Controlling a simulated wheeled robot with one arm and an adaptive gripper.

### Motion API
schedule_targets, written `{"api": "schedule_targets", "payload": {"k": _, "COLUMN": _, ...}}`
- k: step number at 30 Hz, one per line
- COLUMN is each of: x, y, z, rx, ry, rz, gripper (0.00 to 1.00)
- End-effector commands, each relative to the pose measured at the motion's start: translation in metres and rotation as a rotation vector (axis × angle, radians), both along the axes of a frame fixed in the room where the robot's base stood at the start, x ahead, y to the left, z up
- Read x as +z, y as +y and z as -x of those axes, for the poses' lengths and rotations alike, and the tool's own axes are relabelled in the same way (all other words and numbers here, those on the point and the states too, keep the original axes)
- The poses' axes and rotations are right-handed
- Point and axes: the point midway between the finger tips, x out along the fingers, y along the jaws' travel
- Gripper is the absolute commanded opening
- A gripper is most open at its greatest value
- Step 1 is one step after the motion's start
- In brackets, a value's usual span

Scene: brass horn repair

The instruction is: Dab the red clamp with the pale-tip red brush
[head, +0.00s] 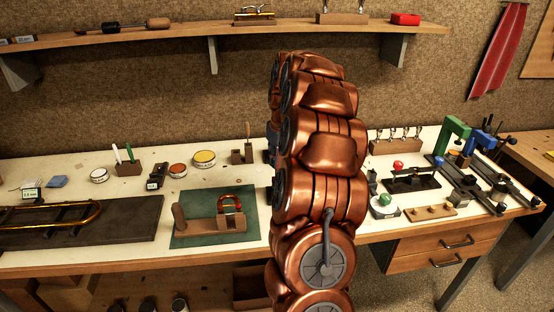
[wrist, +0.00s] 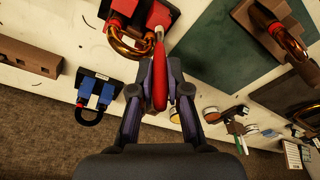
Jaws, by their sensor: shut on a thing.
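My gripper (wrist: 160,88) is shut on a red brush (wrist: 159,78) in the wrist view. The brush handle is between the fingers, and its thin pale end points up the picture. A red clamp (wrist: 158,16) with red blocks sits on a dark base at the top of the wrist view, by a curved brass tube (wrist: 128,42). The brush end overlaps the lower edge of a red block; I cannot tell whether they touch. In the head view my arm hides the gripper, the brush and the red clamp.
A blue clamp (wrist: 97,95) stands on the bench left of my gripper in the wrist view. A green mat (head: 185,240) holds a wooden block with a copper loop. Tins, a pen block and a dark mat (head: 130,232) lie left; tools and fixtures stand right.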

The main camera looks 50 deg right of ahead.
Motion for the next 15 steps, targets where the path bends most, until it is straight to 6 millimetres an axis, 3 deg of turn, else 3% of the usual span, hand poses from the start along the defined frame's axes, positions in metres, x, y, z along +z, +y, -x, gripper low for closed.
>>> {"api": "schedule_targets", "payload": {"k": 5, "x": -0.001, "y": 0.000, "z": 0.001, "rx": 0.000, "ry": 0.004, "rz": -0.002, "gripper": 0.00}}
{"api": "schedule_targets", "payload": {"k": 15, "x": 0.020, "y": 0.001, "z": 0.000, "rx": 0.001, "ry": 0.003, "rz": -0.002, "gripper": 0.00}}
